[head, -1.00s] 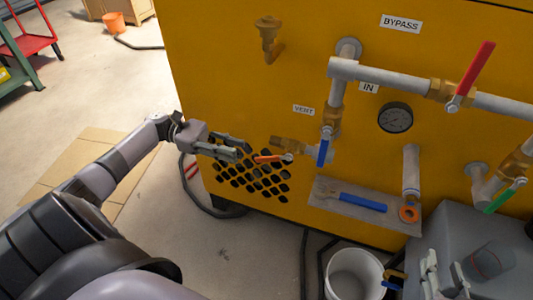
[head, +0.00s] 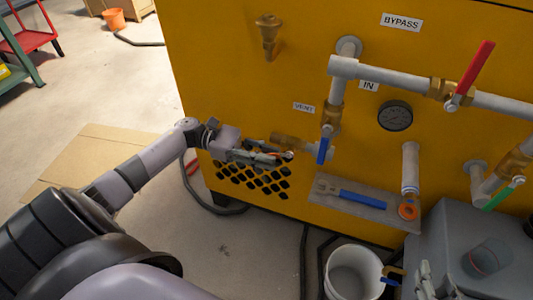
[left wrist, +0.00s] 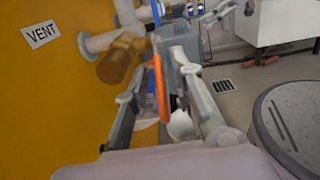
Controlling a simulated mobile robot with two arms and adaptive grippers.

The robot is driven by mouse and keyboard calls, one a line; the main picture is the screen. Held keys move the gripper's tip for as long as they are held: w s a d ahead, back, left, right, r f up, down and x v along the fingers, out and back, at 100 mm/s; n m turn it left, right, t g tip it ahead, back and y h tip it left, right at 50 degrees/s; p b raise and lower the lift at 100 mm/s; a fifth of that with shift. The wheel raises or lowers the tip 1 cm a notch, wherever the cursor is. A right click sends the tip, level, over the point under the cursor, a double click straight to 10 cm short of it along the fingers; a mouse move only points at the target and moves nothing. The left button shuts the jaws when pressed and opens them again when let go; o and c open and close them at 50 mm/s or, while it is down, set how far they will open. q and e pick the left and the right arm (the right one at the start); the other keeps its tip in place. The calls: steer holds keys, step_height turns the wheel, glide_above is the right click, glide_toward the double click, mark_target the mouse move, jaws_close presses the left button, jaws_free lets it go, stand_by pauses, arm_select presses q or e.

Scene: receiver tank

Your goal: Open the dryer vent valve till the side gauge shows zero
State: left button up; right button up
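The vent valve is a brass fitting (head: 288,141) on the yellow panel, below the VENT label (head: 303,107). Its orange lever (left wrist: 159,88) stands between the two fingers of my left gripper (left wrist: 165,85) in the left wrist view. The fingers are apart, with gaps beside the lever. In the head view my left gripper (head: 272,157) is at the valve and hides most of the lever. The dark round gauge (head: 395,117) is on the panel to the right; its needle is too small to read. A light grey part at the bottom right may be my right gripper (head: 426,283); its fingers are unclear.
A blue-handled valve (head: 323,148) hangs close to the right of the vent valve. A shelf (head: 375,212) below holds a blue-handled tool (head: 360,199). A white bucket (head: 353,272) stands on the floor. The red bypass lever (head: 477,68) points up.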

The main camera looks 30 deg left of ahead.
arm_select(q)
jaws_close()
stand_by(0.6)
